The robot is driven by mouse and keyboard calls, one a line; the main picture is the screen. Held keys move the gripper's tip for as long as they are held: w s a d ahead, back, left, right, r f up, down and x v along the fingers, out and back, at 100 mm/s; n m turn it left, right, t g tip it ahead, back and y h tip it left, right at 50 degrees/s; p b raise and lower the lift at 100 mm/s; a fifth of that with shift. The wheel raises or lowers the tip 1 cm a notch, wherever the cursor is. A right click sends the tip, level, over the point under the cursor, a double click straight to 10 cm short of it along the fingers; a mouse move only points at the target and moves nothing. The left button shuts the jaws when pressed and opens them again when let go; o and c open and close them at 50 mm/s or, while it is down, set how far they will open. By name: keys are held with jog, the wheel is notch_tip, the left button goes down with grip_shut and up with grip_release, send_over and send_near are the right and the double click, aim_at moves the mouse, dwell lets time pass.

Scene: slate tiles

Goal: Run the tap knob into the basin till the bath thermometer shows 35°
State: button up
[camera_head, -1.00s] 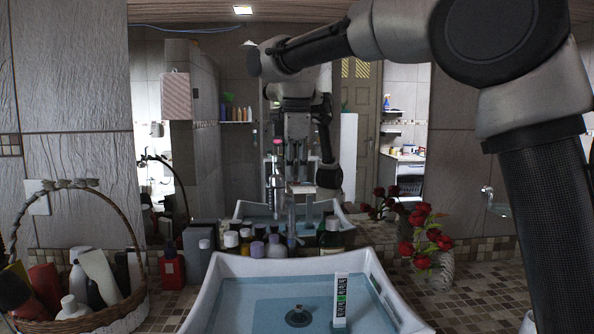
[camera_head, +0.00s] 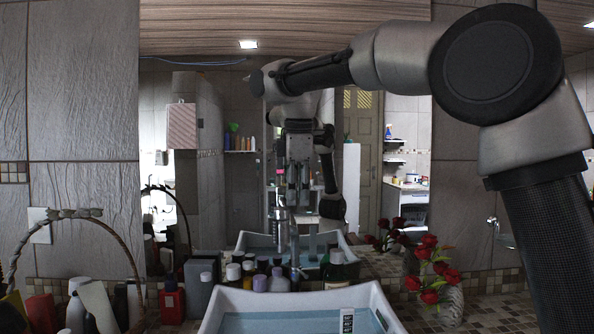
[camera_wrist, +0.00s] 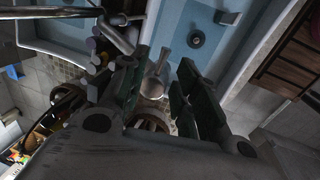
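The basin (camera_head: 270,324) is at the bottom of the head view, cut off by the frame, with pale blue water. The bath thermometer (camera_head: 347,321), a white strip with dark panels, shows only its top; no reading is legible. In the wrist view the basin (camera_wrist: 256,58) has a round dark drain, and a small grey block, seemingly the thermometer, stands near it. My gripper (camera_wrist: 165,58) is open, its two dark fingers apart. A pale tapered piece, apparently the tap knob (camera_wrist: 153,86), shows between them; contact cannot be told.
Several bottles (camera_head: 262,283) stand close together behind the basin. A wicker basket (camera_head: 140,285) of bottles is at left, red flowers (camera_head: 428,270) in a vase at right. A large mirror behind reflects my arm and the basin, confusing depth.

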notch_tip(320, 180, up, 9)
jog(key=s, duration=0.2)
dwell(1.0)
jog(key=s+d+f+m, duration=0.3)
jog(key=s+d+m, duration=0.1)
jog(key=d, duration=0.6)
jog(key=s+d+f+m, duration=0.3)
jog(key=d+m, duration=0.1)
jog(key=d, duration=0.5)
jog(key=s+d+f+m+t, duration=0.1)
jog(key=s+d+f+m, duration=0.4)
jog(key=s+f, duration=0.4)
jog(key=s+d+f+m+t, duration=0.1)
jog(key=s+d+f+m, duration=0.4)
jog(key=s+d+f, duration=0.3)
notch_tip(320, 180, down, 3)
jog(key=shift+s, duration=1)
